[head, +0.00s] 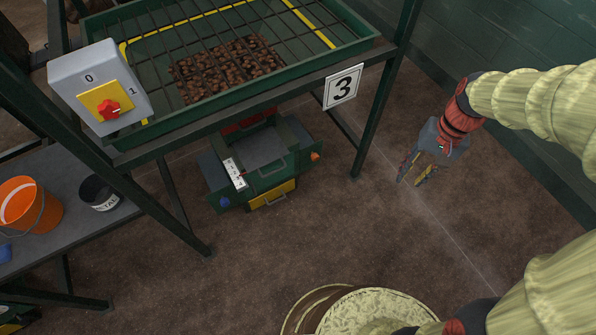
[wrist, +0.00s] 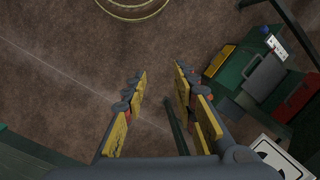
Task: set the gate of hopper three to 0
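Hopper three is a green frame (head: 350,50) with a dark grate over brown lumps, and a white sign reading 3 (head: 343,87). Under it hangs a green gate unit (head: 303,158) with a grey plate (head: 260,148), a yellow front part (head: 272,194) and a white marked scale (head: 234,174). The scale's marks are too small to read. The unit also shows at the right of the wrist view (wrist: 232,83). My gripper (head: 411,182) is open and empty, to the right of the unit and apart from it. Its spread fingers show in the wrist view (wrist: 159,74).
A grey switch box (head: 75,73) marked 0 and 1 with a red knob (head: 108,110) is at upper left. A hopper leg (head: 380,120) stands between my gripper and the unit. A bench (head: 135,225) with an orange bucket (head: 38,212) is at left.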

